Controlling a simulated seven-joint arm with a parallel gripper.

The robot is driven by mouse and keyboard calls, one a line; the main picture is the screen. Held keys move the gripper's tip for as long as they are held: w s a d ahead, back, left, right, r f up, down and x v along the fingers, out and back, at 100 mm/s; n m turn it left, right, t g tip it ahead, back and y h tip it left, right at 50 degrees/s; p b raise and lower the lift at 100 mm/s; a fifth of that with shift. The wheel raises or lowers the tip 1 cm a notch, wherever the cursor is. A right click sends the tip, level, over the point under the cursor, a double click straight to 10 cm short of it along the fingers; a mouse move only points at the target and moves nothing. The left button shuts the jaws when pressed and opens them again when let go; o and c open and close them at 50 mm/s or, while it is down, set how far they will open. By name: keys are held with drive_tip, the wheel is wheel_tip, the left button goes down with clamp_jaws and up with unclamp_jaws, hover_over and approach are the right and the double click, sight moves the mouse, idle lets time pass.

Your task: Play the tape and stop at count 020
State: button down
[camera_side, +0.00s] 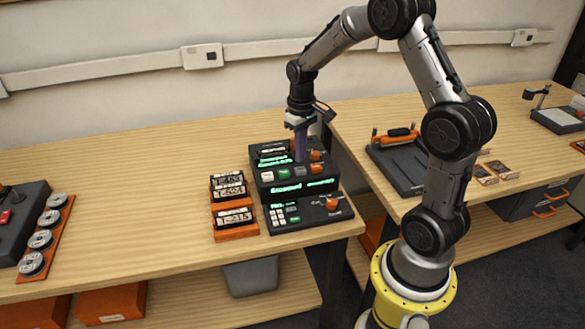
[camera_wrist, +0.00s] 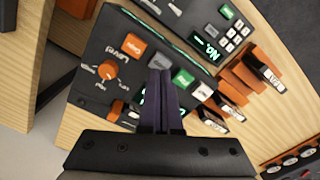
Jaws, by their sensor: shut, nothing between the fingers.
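The dark tape deck (camera_side: 263,185) stands near the table's right end, with green lit displays whose text is too small to read. In the wrist view its panel (camera_wrist: 88,75) shows an orange button (camera_wrist: 133,45), a green button (camera_wrist: 183,77), a white button (camera_wrist: 203,92) and an orange knob (camera_wrist: 117,68). A grey button (camera_wrist: 159,62) lies between the orange and green ones. My gripper (camera_side: 301,158), with purple fingers, points down over the deck. In the wrist view its shut fingertips (camera_wrist: 160,74) overlap the row by the grey button; contact cannot be told.
Labelled tape cases (camera_side: 229,187) sit in an orange rack (camera_side: 236,233) left of the deck. A keypad unit (camera_side: 305,214) with an orange knob adjoins the deck's front. Reels (camera_side: 40,239) lie far left. A gap separates the second table (camera_side: 480,118). The left table's middle is clear.

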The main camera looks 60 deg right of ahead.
drive_tip(key=shift+r, duration=2.3)
drive_tip(key=s+a+r+n+t, duration=0.1)
drive_tip(key=s+a+r+t, duration=0.15)
drive_tip(key=a+r, duration=0.4)
drive_tip(key=s+a+r+n+t, duration=0.2)
drive_tip(key=s+a+r, duration=0.1)
drive_tip(key=a+r, duration=0.3)
drive_tip(key=s+a+f, duration=0.1)
drive_tip(key=s+a, duration=0.1)
drive_tip(key=s, duration=0.5)
drive_tip(key=s+a+f+t, duration=0.1)
drive_tip(key=s+a, duration=0.1)
drive_tip(key=s, duration=0.4)
drive_tip(key=shift+s+a+f, duration=0.25)
drive_tip(key=shift+s+f, duration=0.05)
drive_tip(key=shift+s, duration=0.05)
